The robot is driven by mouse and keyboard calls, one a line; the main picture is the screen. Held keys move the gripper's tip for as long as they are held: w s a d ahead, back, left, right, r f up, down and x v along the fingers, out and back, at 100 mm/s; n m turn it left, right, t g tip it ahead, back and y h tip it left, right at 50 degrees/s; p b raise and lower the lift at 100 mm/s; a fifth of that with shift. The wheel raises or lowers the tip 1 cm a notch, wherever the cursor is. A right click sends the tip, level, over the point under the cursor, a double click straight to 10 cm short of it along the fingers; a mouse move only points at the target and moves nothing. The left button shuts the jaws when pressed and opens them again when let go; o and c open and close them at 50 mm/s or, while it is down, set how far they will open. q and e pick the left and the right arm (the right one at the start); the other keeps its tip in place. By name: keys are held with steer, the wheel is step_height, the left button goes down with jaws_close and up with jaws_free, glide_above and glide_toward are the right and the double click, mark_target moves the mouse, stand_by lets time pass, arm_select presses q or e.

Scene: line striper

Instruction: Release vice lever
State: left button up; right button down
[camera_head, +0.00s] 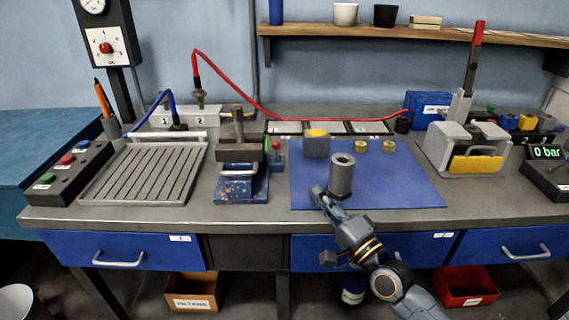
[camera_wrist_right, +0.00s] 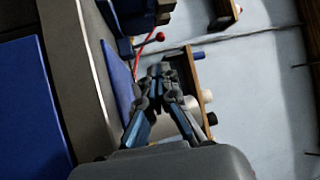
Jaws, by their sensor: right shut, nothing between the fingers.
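The blue and grey vice (camera_head: 240,170) stands on the bench left of the blue mat. Its lever with a red ball knob (camera_head: 276,145) stands upright at the vice's right side. In the wrist view the vice (camera_wrist_right: 138,14) is at the top and the red knob (camera_wrist_right: 160,36) shows just beyond my fingertips. My right gripper (camera_head: 318,192) is shut and empty, over the mat's front left area, to the right of and nearer than the lever, apart from it. It also shows in the wrist view (camera_wrist_right: 160,70). My left gripper is not in view.
A grey hollow cylinder (camera_head: 341,178) stands on the blue mat (camera_head: 405,190) close beside my right gripper. A block with a yellow top (camera_head: 316,143) is behind it. A slotted plate (camera_head: 145,175) lies left of the vice. A red hose (camera_head: 235,88) arches behind.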

mark_target(278, 148)
steer(key=shift+w, duration=0.1)
steer(key=shift+w+a+r, duration=0.15)
steer(key=shift+w, duration=0.05)
steer(key=x, duration=1.3)
steer(key=shift+w+a+p, duration=0.1)
steer(key=shift+a+p, duration=0.05)
steer(key=shift+p, duration=0.2)
